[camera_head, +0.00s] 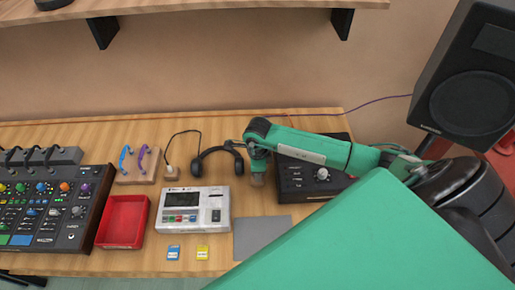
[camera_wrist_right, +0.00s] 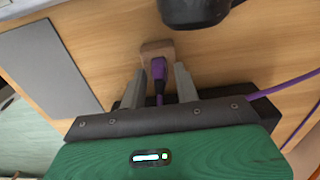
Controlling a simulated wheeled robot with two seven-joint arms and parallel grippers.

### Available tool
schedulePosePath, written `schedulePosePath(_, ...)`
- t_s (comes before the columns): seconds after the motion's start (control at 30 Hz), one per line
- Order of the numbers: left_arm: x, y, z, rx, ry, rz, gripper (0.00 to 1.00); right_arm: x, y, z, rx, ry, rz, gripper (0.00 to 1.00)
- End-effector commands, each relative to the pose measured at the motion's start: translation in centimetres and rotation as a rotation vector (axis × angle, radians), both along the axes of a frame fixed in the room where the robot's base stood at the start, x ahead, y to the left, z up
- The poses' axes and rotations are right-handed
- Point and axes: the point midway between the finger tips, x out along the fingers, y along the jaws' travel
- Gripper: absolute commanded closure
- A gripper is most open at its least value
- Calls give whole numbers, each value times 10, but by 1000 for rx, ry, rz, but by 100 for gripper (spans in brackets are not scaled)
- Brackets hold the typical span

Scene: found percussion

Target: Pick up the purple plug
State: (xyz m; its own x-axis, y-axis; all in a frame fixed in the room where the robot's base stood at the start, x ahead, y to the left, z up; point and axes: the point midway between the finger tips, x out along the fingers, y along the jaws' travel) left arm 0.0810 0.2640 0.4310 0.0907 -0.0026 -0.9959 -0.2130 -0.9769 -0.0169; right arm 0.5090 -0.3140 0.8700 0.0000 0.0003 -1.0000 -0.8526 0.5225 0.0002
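The purple plug (camera_wrist_right: 158,70) shows in the right wrist view, at a small wooden block (camera_wrist_right: 155,47) on the table. A purple cable runs down from it between my fingers. My right gripper (camera_wrist_right: 160,85) is open, with one finger on each side of the plug and visible gaps between them. In the head view my right gripper (camera_head: 257,179) points down between the headphones and a black box. The plug itself is hidden there behind my gripper. My left gripper is not in view.
Black headphones (camera_head: 220,157) lie just left of my right gripper. A black knob box (camera_head: 310,177) stands to its right, and a grey pad (camera_head: 262,237) lies in front. A white device (camera_head: 193,210), red tray (camera_head: 123,221) and mixer (camera_head: 50,210) fill the left.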

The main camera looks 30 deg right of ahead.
Motion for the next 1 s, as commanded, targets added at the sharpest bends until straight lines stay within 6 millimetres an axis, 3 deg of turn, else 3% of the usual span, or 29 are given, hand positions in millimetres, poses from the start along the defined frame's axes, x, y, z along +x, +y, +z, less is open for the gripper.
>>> schedulePosePath(0.03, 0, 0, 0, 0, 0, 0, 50, 0, 0, 0, 0, 0, 0, 79)
schedulePosePath(0.13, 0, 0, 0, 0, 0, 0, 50, 0, 0, 0, 0, 0, 0, 98)
schedulePosePath(0.17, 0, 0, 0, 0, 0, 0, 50, 0, 0, 0, 0, 0, 0, 100)
schedulePosePath(0.47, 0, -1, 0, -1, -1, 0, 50, 0, 0, 1, -1, -1, 0, 100)
schedulePosePath(0.67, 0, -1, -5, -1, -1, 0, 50, 1, -1, 13, -2, -3, -1, 100)
schedulePosePath(0.83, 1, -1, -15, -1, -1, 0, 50, 2, -1, 44, -1, -6, 0, 100)
schedulePosePath(1.0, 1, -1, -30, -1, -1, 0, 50, 2, -1, 93, -2, -8, 2, 100)
